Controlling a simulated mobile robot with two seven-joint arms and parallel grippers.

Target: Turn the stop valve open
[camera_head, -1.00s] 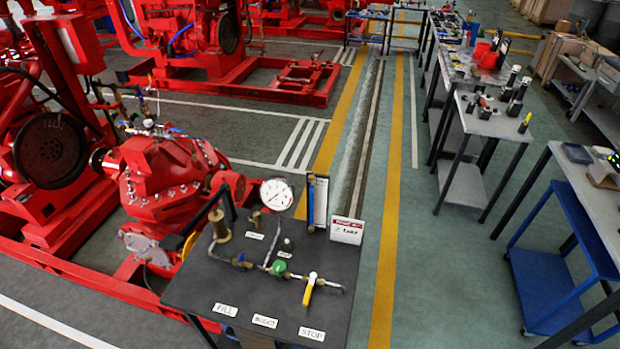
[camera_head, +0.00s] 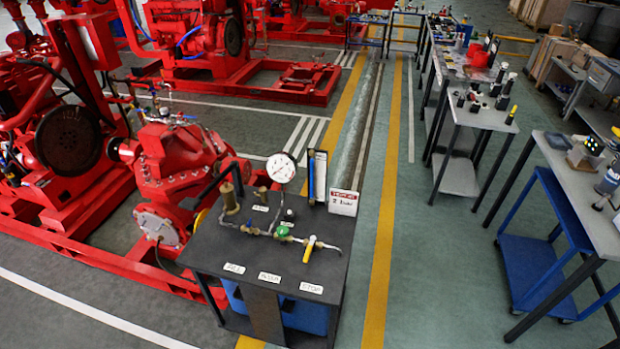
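The stop valve (camera_head: 309,249) has a yellow lever handle and sits at the right part of a thin pipe line on a dark table (camera_head: 215,245). Its lever points towards the table's front edge, across the pipe's run. A white STOP label (camera_head: 311,288) lies in front of it. A green-handled valve (camera_head: 281,231) sits to its left on the same pipe. Neither of my grippers shows in the head view, and nothing touches the stop valve.
A white round gauge (camera_head: 281,168) and a sign (camera_head: 343,202) stand at the table's back. Red pump machinery (camera_head: 175,165) is close on the left. Right of the table is open floor (camera_head: 430,260), then a blue cart (camera_head: 530,270) and worktables.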

